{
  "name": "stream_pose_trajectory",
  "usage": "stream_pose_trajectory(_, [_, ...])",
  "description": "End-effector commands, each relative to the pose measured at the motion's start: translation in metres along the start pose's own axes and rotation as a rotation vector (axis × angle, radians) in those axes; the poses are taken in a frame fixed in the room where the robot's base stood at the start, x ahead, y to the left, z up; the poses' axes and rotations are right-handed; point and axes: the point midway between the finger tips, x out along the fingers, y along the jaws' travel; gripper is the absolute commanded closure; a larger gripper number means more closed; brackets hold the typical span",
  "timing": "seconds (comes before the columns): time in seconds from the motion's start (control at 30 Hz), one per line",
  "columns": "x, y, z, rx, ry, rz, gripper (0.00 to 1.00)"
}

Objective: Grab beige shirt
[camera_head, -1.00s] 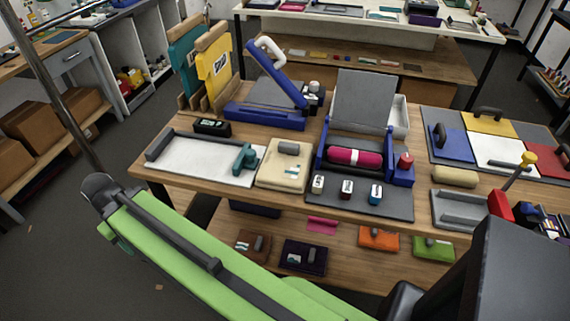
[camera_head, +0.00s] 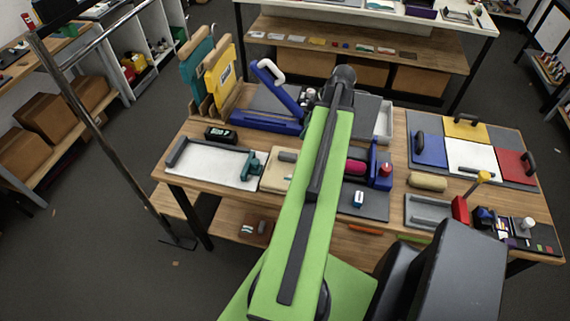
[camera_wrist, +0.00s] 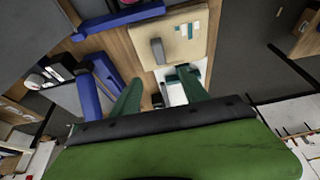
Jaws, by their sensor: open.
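The beige shirt (camera_head: 274,176) lies folded flat on the wooden table, between the white board and the blue press. My green arm crosses in front of it and hides its right part. In the wrist view the beige shirt (camera_wrist: 186,42) shows at the top centre, with a grey grip-like block and a small pale and teal label on it. My gripper (camera_wrist: 158,90) is open and empty, its two green fingers apart. The shirt lies beyond the fingertips, apart from them.
A white board (camera_head: 213,163) with a teal tool lies left of the shirt. The blue press (camera_head: 380,165) with a magenta roll stands to the right, partly behind my arm. A blue hinged press (camera_head: 268,122) stands behind. A metal post (camera_head: 110,140) rises at the left.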

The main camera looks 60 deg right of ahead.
Motion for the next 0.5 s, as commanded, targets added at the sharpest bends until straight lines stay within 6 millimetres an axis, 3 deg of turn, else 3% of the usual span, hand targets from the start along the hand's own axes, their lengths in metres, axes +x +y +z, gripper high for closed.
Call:
stream_pose_trajectory(0.23, [0.012, 0.0, 0.004, -0.004, 0.001, 0.002, 0.47])
stream_pose_trajectory(0.5, [0.07, 0.0, 0.007, -0.004, 0.0, 0.001, 0.47])
